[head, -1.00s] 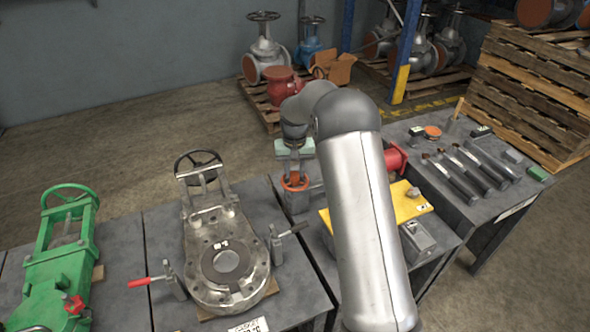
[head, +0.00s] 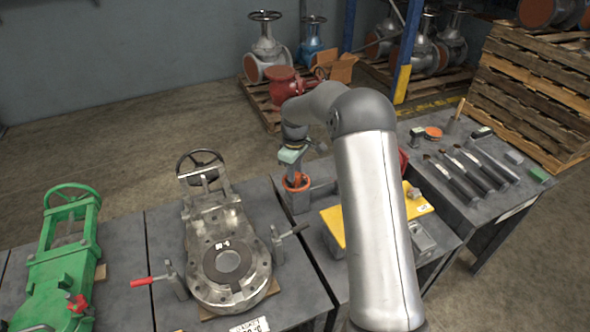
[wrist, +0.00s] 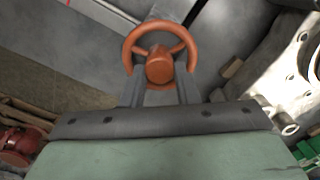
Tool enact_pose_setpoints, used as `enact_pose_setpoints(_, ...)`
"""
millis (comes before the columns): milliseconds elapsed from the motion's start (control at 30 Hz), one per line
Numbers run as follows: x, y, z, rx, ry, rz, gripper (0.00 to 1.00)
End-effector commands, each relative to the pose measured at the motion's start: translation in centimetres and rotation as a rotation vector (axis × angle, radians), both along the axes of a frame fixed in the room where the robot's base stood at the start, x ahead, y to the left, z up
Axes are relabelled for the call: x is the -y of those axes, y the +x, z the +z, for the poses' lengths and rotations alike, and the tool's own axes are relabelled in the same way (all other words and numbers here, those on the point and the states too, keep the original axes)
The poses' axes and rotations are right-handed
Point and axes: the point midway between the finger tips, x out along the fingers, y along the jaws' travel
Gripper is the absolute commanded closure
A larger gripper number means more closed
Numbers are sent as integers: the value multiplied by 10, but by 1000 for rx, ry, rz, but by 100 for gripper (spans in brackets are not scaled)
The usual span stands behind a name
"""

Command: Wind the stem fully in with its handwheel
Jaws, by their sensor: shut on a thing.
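The orange handwheel (head: 302,187) sits on top of a small grey fixture (head: 299,203) on the middle bench. In the wrist view the handwheel (wrist: 159,69) shows its rim, spokes and round hub ahead of the fingers. My gripper (head: 296,176) reaches down onto the wheel from above, with its green-and-dark body turned at an angle. The near part of the wheel is partly hidden by the fingers. I cannot make out the stem.
A large grey gate valve (head: 219,220) with a dark handwheel stands to the left, with a red-handled clamp (head: 140,282) beside it. A green valve (head: 65,262) is farther left. A yellow plate (head: 333,224) lies close to the right. Several dark tools (head: 470,172) lie on the right bench.

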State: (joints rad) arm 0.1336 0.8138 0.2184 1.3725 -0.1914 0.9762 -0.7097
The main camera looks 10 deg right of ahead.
Motion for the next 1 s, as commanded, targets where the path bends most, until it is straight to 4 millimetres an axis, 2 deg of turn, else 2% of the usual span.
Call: enact_pose_setpoints(1000,-1,-3,3,3,1,963,95)
